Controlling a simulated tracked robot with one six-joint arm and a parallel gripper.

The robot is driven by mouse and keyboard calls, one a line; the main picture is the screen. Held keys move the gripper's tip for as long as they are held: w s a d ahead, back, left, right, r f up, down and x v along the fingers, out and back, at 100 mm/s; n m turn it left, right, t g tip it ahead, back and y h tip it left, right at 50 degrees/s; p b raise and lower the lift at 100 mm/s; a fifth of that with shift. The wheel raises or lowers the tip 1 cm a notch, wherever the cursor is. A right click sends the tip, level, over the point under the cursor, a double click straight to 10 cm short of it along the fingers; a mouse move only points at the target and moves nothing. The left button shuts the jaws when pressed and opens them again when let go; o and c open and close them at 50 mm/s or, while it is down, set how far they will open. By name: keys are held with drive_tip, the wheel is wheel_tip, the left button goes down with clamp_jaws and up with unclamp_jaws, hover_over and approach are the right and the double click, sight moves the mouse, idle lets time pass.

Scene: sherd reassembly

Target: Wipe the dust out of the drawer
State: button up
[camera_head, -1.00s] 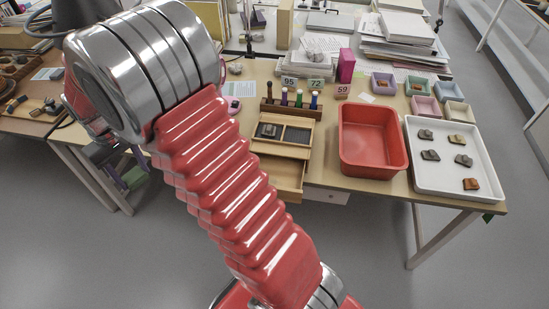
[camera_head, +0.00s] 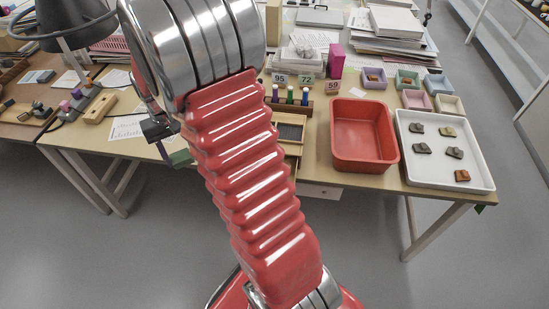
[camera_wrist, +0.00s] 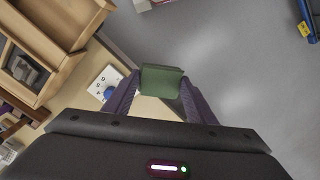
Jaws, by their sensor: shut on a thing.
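My gripper (camera_wrist: 160,92) is shut on a green block (camera_wrist: 162,80), which sits between its purple fingers in the wrist view. In the head view the green block (camera_head: 181,157) shows just left of my arm, near the table's front edge. The pale wooden drawer (camera_wrist: 82,22) stands open at the upper left of the wrist view, apart from the block. In the head view my arm hides most of the drawer. I cannot make out dust in it.
A wooden box with dark compartments (camera_head: 291,131) stands on the table (camera_head: 350,181). A red bin (camera_head: 362,135) and a white tray (camera_head: 410,170) with several sherds stand to its right. A desk lamp (camera_head: 75,20) is at the left. Open floor lies in front.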

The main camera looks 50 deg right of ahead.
drive_tip(key=s+d+f+m, duration=0.1)
drive_tip(key=s+d+m, duration=0.4)
drive_tip(key=s+d, duration=0.3)
drive_tip(key=s+d+f+m, duration=0.2)
drive_tip(key=s+d+m, duration=0.2)
drive_tip(key=s+d, duration=0.5)
drive_tip(key=s, duration=0.6)
drive_tip(key=shift+d+m, duration=0.2)
drive_tip(key=shift+m, duration=0.2)
